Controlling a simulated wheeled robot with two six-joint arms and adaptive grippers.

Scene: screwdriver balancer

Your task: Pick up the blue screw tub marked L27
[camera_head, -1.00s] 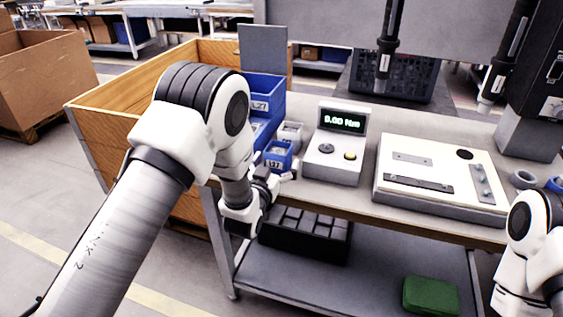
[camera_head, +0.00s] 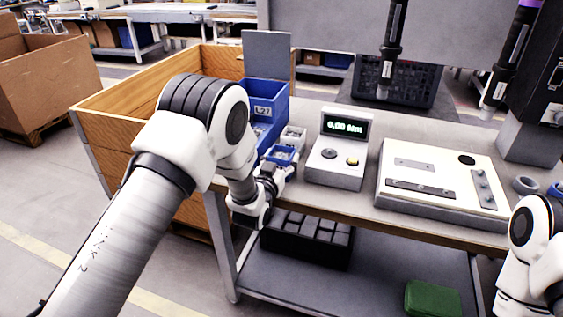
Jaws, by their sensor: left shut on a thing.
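The small blue screw tub (camera_head: 281,153) is at the table's near left edge, just in front of a grey tub (camera_head: 293,136). My left gripper (camera_head: 284,169) is shut on the blue tub from its near side. The fingers cover most of the tub's front, so its label is hidden. I cannot tell whether the tub's base is touching the table. Of my right arm, only white links show at the lower right; its gripper is out of view.
A large blue bin (camera_head: 266,101) marked L27 stands behind the tubs. A torque meter (camera_head: 338,148) is close on the right, with a white fixture plate (camera_head: 440,180) beyond it. A wooden crate (camera_head: 130,125) stands left of the table. Tools hang above.

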